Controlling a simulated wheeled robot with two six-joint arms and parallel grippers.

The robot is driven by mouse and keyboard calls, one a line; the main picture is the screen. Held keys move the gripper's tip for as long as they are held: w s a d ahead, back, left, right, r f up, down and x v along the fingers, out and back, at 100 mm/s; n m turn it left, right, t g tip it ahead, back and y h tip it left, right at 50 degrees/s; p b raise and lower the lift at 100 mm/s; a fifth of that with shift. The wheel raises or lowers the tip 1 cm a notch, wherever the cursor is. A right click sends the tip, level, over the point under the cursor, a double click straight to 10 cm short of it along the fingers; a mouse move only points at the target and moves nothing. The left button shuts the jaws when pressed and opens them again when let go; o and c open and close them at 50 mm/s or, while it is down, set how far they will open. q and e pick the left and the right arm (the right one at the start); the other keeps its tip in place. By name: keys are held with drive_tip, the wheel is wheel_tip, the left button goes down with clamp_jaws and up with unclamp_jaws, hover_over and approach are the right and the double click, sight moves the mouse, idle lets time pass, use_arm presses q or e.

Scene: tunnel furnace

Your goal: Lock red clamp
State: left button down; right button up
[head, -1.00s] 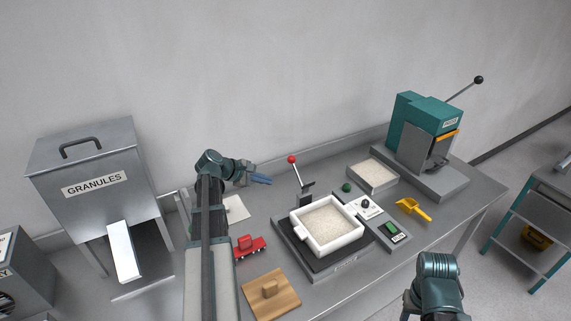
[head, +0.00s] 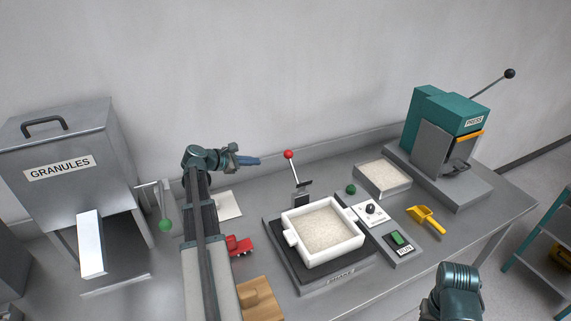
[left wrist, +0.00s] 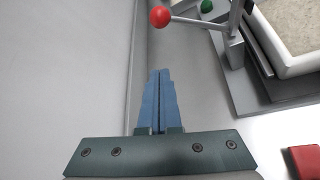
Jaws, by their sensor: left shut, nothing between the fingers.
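The clamp's red ball knob (head: 288,154) tops a thin lever (head: 295,171) standing up at the back left of the black-topped plate (head: 275,249). The red knob also shows in the left wrist view (left wrist: 160,17), ahead of the fingertips and apart from them. A white frame full of pale granules (head: 324,226) sits on the plate. My left gripper (head: 258,161) is shut and empty, left of the knob at about its height in the head view. Its blue fingers (left wrist: 159,75) lie together in the left wrist view. My right gripper is not visible; only part of that arm shows.
A control box with a green switch (head: 397,238) and a tray of granules (head: 384,178) stand right of the plate. The wall is close behind.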

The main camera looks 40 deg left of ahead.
sight(294, 171)
use_arm(q)
drive_tip(key=shift+w+f+b, duration=0.4)
drive_tip(key=shift+w+f, duration=0.15)
drive_tip(key=shift+f, duration=0.2)
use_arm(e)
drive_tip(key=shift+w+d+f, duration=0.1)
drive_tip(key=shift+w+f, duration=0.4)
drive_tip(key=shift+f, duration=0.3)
use_arm(q)
drive_tip(key=shift+s, duration=0.1)
drive_tip(key=b+x, duration=0.5)
drive_tip(key=x, duration=0.5)
drive_tip(key=shift+d+r+p, duration=0.35)
drive_tip(key=shift+r+p, duration=0.25)
drive_tip(key=shift+p, duration=0.1)
drive_tip(key=shift+d+r+p, duration=0.3)
drive_tip(key=shift+r+p, duration=0.35)
drive_tip(key=shift+d+r+p, duration=0.35)
drive_tip(key=shift+r+p, duration=0.25)
drive_tip(key=shift+p, duration=0.1)
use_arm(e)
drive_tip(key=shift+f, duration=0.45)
